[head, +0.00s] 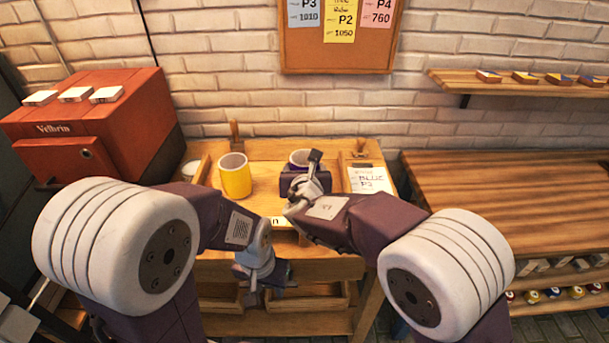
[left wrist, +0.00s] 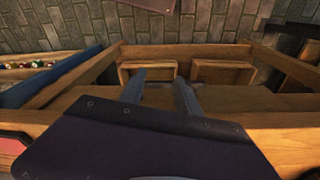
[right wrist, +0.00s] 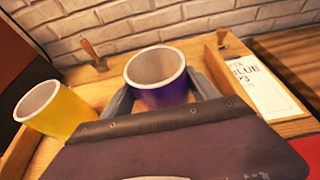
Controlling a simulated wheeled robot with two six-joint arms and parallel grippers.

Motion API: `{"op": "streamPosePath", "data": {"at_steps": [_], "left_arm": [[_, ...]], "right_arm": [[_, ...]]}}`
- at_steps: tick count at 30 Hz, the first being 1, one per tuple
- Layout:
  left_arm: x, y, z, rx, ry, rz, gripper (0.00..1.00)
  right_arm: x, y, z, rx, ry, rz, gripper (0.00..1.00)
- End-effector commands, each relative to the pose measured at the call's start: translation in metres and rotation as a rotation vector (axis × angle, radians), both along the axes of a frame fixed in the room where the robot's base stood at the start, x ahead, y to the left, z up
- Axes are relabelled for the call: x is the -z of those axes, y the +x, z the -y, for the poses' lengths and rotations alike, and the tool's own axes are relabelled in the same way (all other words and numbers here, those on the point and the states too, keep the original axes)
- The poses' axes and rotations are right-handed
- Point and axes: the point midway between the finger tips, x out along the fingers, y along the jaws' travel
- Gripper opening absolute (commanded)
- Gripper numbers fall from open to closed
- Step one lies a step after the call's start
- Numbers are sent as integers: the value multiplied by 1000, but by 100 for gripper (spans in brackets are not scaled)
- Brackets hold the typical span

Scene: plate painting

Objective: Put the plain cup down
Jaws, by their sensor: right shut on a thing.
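A dark purple cup (right wrist: 158,86) with a pale inside stands upright between the fingers of my right gripper (right wrist: 165,98), which is shut on it. In the head view its rim (head: 299,155) shows behind the gripper at the back of the wooden workbench (head: 268,150). Its base is hidden, so I cannot tell if it touches the bench. A yellow cup (head: 235,178) with a pale inside stands upright to its left, apart from it. My left gripper (left wrist: 162,88) is open and empty, low in front of the bench.
A red Velbrin machine (head: 95,125) stands at left. A slatted wooden table (head: 500,195) is at right. Wooden trays (head: 310,300) sit below. Some bench top is free between the cups.

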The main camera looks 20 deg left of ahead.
Motion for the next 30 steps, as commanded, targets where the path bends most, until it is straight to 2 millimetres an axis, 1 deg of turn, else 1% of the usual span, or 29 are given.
{"op": "streamPosePath", "data": {"at_steps": [1,8,11,12,14,22,25,28,30], "left_arm": [[4,0,0,0,0,0,39],[3,0,0,0,0,0,39],[6,0,0,0,0,0,39],[5,0,0,0,0,0,39],[5,0,0,0,0,0,39],[4,0,0,0,0,0,39],[2,0,0,0,0,0,39],[4,0,0,0,0,0,39],[4,0,0,0,0,0,39]], "right_arm": [[6,0,0,0,1,2,15],[6,0,0,0,2,3,15],[9,0,0,0,2,3,15],[9,0,0,0,1,2,75],[8,0,0,0,1,2,91],[8,0,0,0,1,2,91],[4,-2,0,0,1,2,91],[-1,-15,3,-1,3,2,91],[-7,-29,7,-2,4,3,91]]}}
